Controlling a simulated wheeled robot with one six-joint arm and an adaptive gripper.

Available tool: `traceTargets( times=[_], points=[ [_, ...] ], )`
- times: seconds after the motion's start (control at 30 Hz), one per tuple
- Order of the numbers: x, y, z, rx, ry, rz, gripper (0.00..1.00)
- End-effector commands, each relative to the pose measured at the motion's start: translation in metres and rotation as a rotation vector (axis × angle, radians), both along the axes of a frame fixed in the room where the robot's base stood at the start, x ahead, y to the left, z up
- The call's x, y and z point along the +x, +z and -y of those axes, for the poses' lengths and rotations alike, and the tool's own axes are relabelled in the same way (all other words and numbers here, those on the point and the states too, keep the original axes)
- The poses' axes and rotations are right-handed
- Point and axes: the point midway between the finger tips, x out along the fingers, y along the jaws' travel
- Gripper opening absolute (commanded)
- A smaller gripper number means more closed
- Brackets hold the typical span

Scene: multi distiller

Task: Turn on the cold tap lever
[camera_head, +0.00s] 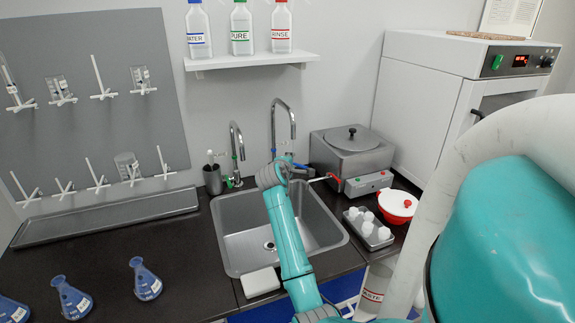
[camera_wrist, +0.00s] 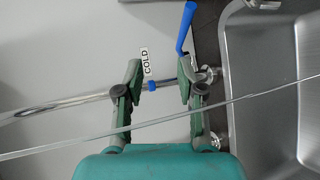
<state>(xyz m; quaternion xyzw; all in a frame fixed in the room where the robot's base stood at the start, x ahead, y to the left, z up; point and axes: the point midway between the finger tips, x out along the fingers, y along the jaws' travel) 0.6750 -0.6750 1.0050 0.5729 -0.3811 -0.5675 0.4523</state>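The cold tap (camera_head: 292,121) is a tall curved metal faucet behind the sink; in the wrist view its metal pipe (camera_wrist: 95,98) carries a blue ring. Its blue lever (camera_wrist: 186,27) points up in the wrist view, beside a "COLD" label (camera_wrist: 144,60). A bit of blue also shows by my gripper in the head view. My gripper (camera_wrist: 160,76) is open, its fingers apart on either side of the ringed pipe section. The right fingertip is close to the lever's lower end; I cannot tell whether they touch. In the head view my wrist hides the tap's base.
The steel sink (camera_head: 231,238) lies below. A shorter tap with green parts (camera_head: 236,150) stands left. A steel bath (camera_head: 350,155) with a red-handled outlet, a vial tray (camera_head: 368,240) and a red-rimmed bowl (camera_head: 397,207) stand right. A thin pale rod (camera_wrist: 265,95) crosses the wrist view.

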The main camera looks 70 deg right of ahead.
Motion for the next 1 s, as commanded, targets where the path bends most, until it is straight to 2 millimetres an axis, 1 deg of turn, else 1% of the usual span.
traceTargets(
  times=[0.33, 0.77, 0.8, 0.87, 0.9, 0.93, 0.97, 1.0],
  points=[
    [0.002, 0.004, -0.020, 0.000, 0.000, 0.000, 0.38],
    [0.002, 0.005, -0.023, 0.000, 0.000, 0.000, 0.38],
    [0.002, 0.005, -0.023, 0.000, 0.000, 0.000, 0.36],
    [0.003, 0.005, -0.023, 0.001, 0.001, -0.005, 0.21],
    [0.004, 0.004, -0.023, 0.003, 0.001, -0.018, 0.11],
    [0.005, 0.003, -0.023, 0.004, 0.003, -0.033, 0.03],
    [0.006, 0.002, -0.023, 0.007, 0.004, -0.059, 0.00],
    [0.008, -0.001, -0.024, 0.013, 0.006, -0.105, 0.00]
  ],
)
